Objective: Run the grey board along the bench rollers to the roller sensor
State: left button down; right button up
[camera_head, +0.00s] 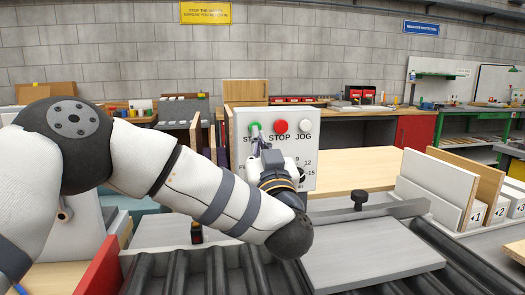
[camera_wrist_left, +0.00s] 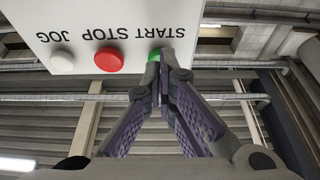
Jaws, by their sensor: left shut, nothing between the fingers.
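The grey board (camera_head: 372,252) lies flat on the bench rollers (camera_head: 222,272), right of my left forearm. A white control panel (camera_head: 315,165) stands behind it, with a green START button (camera_head: 255,128), a red STOP button (camera_head: 281,126) and a white JOG button. My left gripper (camera_head: 257,137) is shut and empty, its tips at the green button. The left wrist view shows the tips (camera_wrist_left: 170,66) overlapping the green button (camera_wrist_left: 154,54); I cannot tell whether they press it. A small dark device (camera_head: 196,232), perhaps the roller sensor, stands beside the rollers. My right gripper is not in view.
A grey fence bar (camera_head: 400,209) with a black knob (camera_head: 359,197) runs behind the board. Numbered upright panels (camera_head: 437,190) stand in a rack at the right. A red panel edge (camera_head: 100,268) is at lower left. My left arm hides part of the rollers.

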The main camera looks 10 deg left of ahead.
pick_arm(q)
jog(key=shift+w+a+r, duration=0.1)
jog(key=shift+w+r, duration=0.15)
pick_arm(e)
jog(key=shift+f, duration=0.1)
pick_arm(q)
jog(key=shift+w, duration=0.2)
jog(key=shift+w+a, duration=0.25)
jog(key=shift+w, duration=0.2)
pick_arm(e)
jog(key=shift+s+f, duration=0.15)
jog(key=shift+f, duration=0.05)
pick_arm(q)
jog(key=shift+s+d+p, duration=0.25)
jog(key=shift+s+p, duration=0.05)
jog(key=shift+s, duration=0.3)
jog(key=shift+s+d+p, duration=0.25)
jog(key=shift+s+p, duration=0.05)
jog(key=shift+s, duration=0.3)
jog(key=shift+s+d+p, duration=0.25)
jog(key=shift+s+p, duration=0.05)
jog(key=shift+s, duration=0.3)
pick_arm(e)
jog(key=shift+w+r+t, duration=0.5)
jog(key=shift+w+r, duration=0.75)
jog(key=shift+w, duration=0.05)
pick_arm(q)
jog(key=shift+f, duration=0.1)
